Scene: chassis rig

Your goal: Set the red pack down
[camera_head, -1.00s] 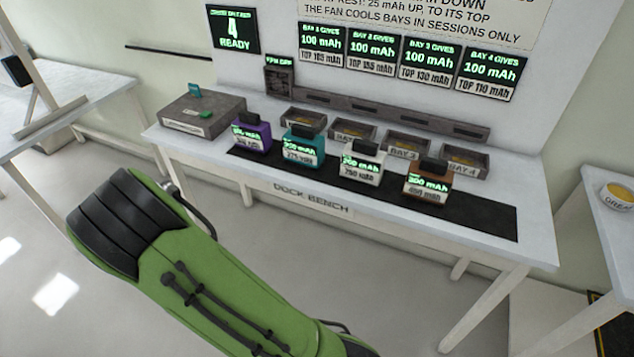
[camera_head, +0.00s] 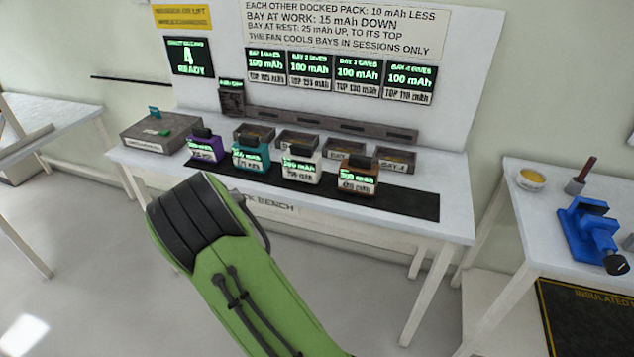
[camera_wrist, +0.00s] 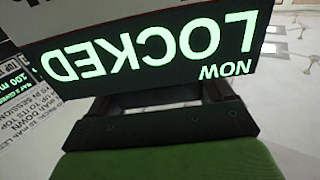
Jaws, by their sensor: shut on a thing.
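My gripper (camera_wrist: 158,100) shows at the middle of the wrist view, shut on a pack taken to be the red pack (camera_wrist: 150,50). Its dark face has a bright green screen reading NOW LOCKED, upside down, and a white label edge at the top. In the head view my green arm hides the gripper and the pack. The dock bench (camera_head: 440,228) stands beyond my arm. On its black mat (camera_head: 410,203) stand a purple pack (camera_head: 206,150), a teal pack (camera_head: 250,157), a white pack (camera_head: 300,168) and a brown pack (camera_head: 356,181).
Bay trays, including the bay 4 tray (camera_head: 396,163), line the bench behind the packs. The right table (camera_head: 530,215) bears a yellow tin (camera_head: 530,180) and blue vise (camera_head: 590,235). The mat's right end is bare.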

